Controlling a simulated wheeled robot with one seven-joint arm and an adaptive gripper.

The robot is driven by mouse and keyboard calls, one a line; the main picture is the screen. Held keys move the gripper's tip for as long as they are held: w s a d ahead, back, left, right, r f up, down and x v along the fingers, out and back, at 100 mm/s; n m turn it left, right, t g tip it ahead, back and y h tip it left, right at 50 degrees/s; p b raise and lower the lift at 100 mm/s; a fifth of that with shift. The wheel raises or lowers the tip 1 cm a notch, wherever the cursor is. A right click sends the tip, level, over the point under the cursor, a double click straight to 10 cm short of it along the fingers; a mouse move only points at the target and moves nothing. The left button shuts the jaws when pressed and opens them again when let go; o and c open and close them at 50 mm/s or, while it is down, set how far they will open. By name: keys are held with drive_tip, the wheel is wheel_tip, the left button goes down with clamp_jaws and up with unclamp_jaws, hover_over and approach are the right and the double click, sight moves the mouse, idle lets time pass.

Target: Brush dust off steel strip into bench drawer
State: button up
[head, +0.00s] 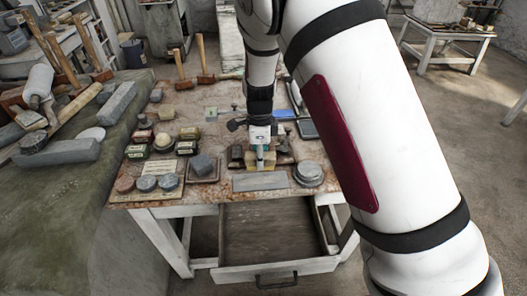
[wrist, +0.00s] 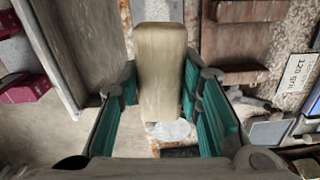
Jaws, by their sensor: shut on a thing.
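My gripper (head: 261,146) is above the front part of the bench, its fingers pointing down. In the wrist view, its teal-lined fingers (wrist: 160,90) are shut on a pale wooden piece (wrist: 160,58), which looks like the brush. Its tan end also shows below the gripper in the head view (head: 266,160); I cannot make out its bristles. The grey steel strip (head: 260,181) lies flat at the bench's front edge, just in front of the gripper. I cannot make out dust on it. The bench drawer (head: 275,235) is pulled open below; its inside looks empty.
A round grey tin (head: 309,173) stands right of the strip. Dark blocks (head: 202,165) and round pieces (head: 147,183) lie to the left. Brown blocks (wrist: 235,40) and a grit card (wrist: 296,70) show in the wrist view.

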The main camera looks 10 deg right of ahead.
drive_tip(key=shift+f+b, duration=1.2)
drive_tip(key=shift+f, duration=2.1)
drive_tip(key=shift+f, duration=0.25)
drive_tip(key=shift+s+d, duration=0.1)
drive_tip(key=shift+d, duration=1)
drive_tip(key=shift+a, duration=0.15)
drive_tip(key=shift+w+a, duration=0.15)
drive_tip(key=shift+a, duration=0.9)
drive_tip(key=shift+w+a, duration=0.1)
drive_tip(key=shift+a, duration=0.95)
drive_tip(key=shift+d, duration=0.1)
